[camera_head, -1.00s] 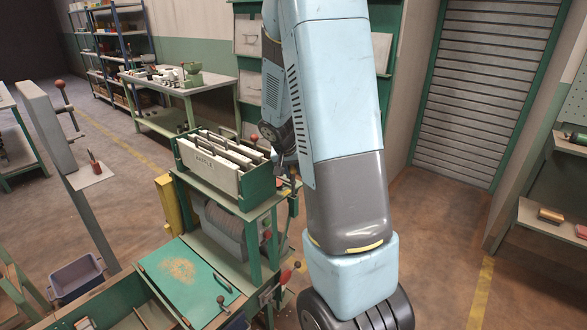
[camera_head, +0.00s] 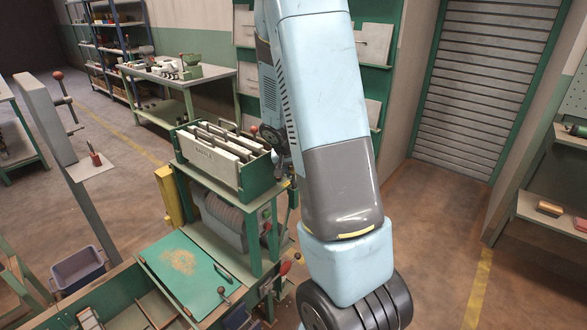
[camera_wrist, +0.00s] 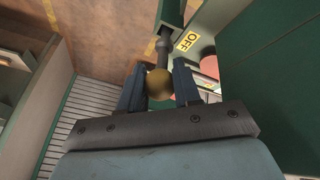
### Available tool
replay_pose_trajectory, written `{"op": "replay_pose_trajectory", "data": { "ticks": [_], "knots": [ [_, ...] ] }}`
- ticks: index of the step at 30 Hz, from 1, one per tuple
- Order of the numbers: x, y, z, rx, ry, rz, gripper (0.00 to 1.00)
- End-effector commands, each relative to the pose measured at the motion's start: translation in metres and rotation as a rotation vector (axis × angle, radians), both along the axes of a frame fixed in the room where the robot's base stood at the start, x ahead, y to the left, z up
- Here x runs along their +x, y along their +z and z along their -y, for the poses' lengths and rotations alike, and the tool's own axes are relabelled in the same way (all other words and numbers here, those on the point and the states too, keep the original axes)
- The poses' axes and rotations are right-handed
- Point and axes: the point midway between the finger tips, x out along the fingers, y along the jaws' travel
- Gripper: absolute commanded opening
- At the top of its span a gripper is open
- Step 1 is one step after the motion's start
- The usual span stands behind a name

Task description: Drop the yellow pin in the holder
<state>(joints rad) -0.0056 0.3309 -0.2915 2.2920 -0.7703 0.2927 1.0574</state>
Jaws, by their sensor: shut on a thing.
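The pin's yellow-brown ball knob (camera_wrist: 159,84) sits between the fingers of my gripper (camera_wrist: 159,90) in the wrist view. The gripper is shut on it. A dark shaft runs from the knob up to a green bracket (camera_wrist: 172,14); I cannot tell whether it is inside the bracket or in front of it. In the head view my arm hides most of the gripper and the pin. A small ledge (camera_head: 98,166) on a grey post (camera_head: 45,120) at the left carries a small red-topped piece; I cannot tell whether this is the holder.
The green frame holds a box of pale baffle plates (camera_head: 208,165), with a grey drum (camera_head: 222,220) below. A green panel (camera_head: 185,285) with dark handles lies in front. A blue-grey bin (camera_head: 78,270) stands at left. Floor is open right of my arm.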

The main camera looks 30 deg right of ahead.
Motion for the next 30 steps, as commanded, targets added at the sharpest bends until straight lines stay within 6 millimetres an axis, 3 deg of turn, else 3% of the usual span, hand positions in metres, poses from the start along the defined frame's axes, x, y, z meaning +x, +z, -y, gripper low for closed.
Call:
{"op": "replay_pose_trajectory", "data": {
  "ticks": [26, 27, 30],
  "knots": [
    [0.0, -0.018, 0.0, 0.0, 0.0, 0.0, 0.01],
    [0.0, -0.018, 0.0, 0.0, 0.0, 0.0, 0.36],
    [0.0, -0.018, 0.0, 0.0, 0.0, 0.0, 0.46]
  ]
}}
